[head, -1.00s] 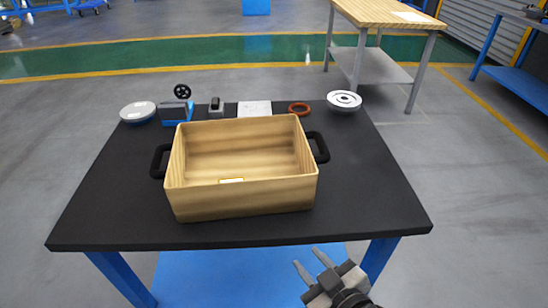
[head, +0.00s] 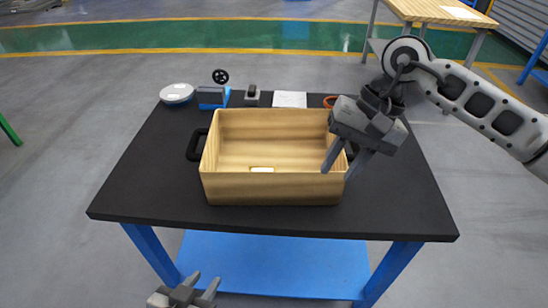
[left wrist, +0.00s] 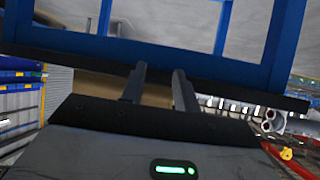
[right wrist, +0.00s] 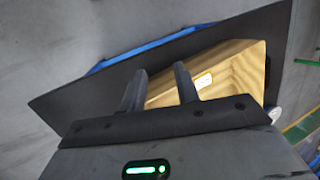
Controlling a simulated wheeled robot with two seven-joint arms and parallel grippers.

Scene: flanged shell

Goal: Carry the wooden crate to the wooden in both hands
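The wooden crate (head: 270,190) stands upright on the black-topped table (head: 160,195), with a black handle (head: 196,144) on its left side. Its right handle is mostly hidden behind my right gripper. My right gripper (head: 348,172) is open and empty, in front of the crate's right end in the head view. The right wrist view shows the crate (right wrist: 225,75) beyond the open fingers (right wrist: 160,85). My left gripper (head: 203,287) is open and empty, low at the table's front edge. The left wrist view shows its spread fingers (left wrist: 158,85) near the blue table frame (left wrist: 180,45).
A wood-topped table (head: 440,12) stands at the back right.

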